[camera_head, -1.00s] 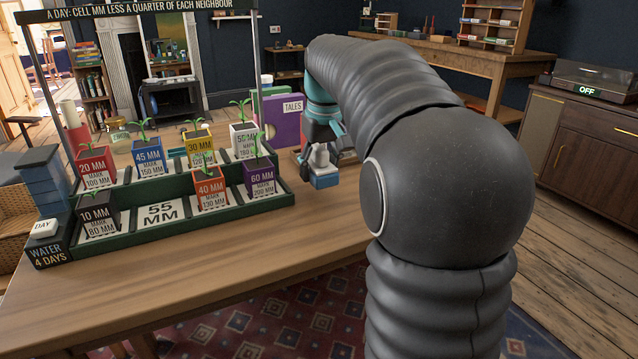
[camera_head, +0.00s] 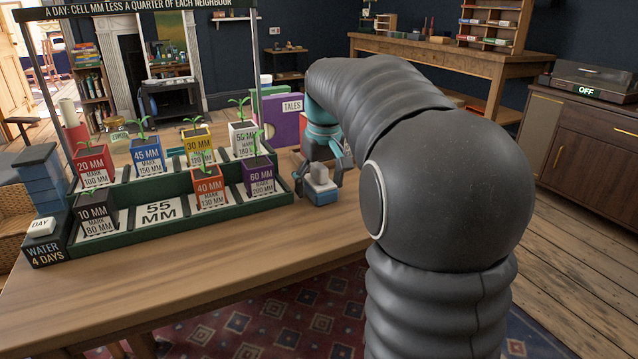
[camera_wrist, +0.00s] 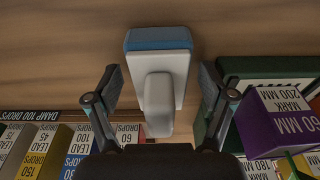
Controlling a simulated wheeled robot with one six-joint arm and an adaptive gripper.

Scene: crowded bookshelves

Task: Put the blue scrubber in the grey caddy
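The blue scrubber (camera_head: 320,196) has a blue base and a pale grey block handle. It appears to rest upright on the wooden table, just right of the green planter rack. It also shows in the wrist view (camera_wrist: 158,90), between the two fingers. My gripper (camera_head: 322,174) is above it, with its fingers spread on either side of the handle. In the wrist view my gripper (camera_wrist: 160,95) is open, with a gap on both sides of the scrubber. I cannot make out a grey caddy in either view; my arm hides part of the table.
The green rack (camera_head: 190,212) holds several labelled plant pots close to the left; the purple pot (camera_head: 258,178) is nearest. A purple book (camera_head: 284,128) stands behind. Blue stacked boxes (camera_head: 42,180) are at far left. The front of the table (camera_head: 200,275) is clear.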

